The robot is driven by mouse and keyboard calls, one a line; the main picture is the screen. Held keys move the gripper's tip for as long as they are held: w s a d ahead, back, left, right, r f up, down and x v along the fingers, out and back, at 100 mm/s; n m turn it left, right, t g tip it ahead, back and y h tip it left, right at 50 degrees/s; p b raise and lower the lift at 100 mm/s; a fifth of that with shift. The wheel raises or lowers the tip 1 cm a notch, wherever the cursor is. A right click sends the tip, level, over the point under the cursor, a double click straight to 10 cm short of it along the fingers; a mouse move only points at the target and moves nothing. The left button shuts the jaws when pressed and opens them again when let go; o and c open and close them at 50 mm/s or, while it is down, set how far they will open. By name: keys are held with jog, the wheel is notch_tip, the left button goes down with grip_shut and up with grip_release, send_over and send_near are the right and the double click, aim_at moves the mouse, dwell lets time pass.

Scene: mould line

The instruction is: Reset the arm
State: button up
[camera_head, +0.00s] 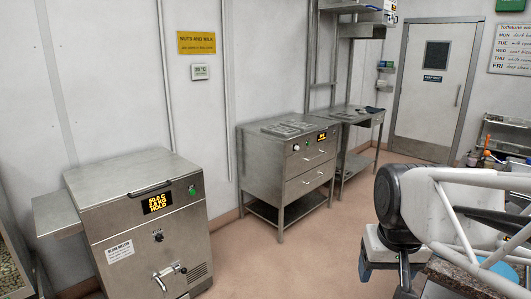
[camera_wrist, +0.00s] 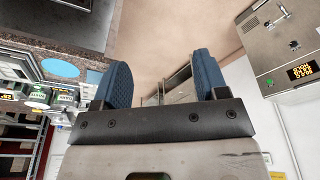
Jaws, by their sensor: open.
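My gripper (camera_wrist: 162,80) shows in the wrist view with two blue fingers spread wide apart. It is open and nothing is between the fingers. In the head view my arm, white with a black joint, fills the lower right; the fingers cannot be made out there.
A steel machine with an orange display (camera_head: 122,220) stands at the lower left. A steel drawer cabinet (camera_head: 290,165) and a side table (camera_head: 357,118) stand along the wall. A grey door (camera_head: 432,115) is at the back. The floor (camera_head: 290,255) in the middle is clear.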

jog(key=s+a+f, duration=0.2)
jog(key=s+f, duration=0.1)
jog(key=s, duration=0.3)
jog(key=shift+a+f+n, duration=0.35)
jog(key=shift+a+n, duration=0.05)
dwell(0.8)
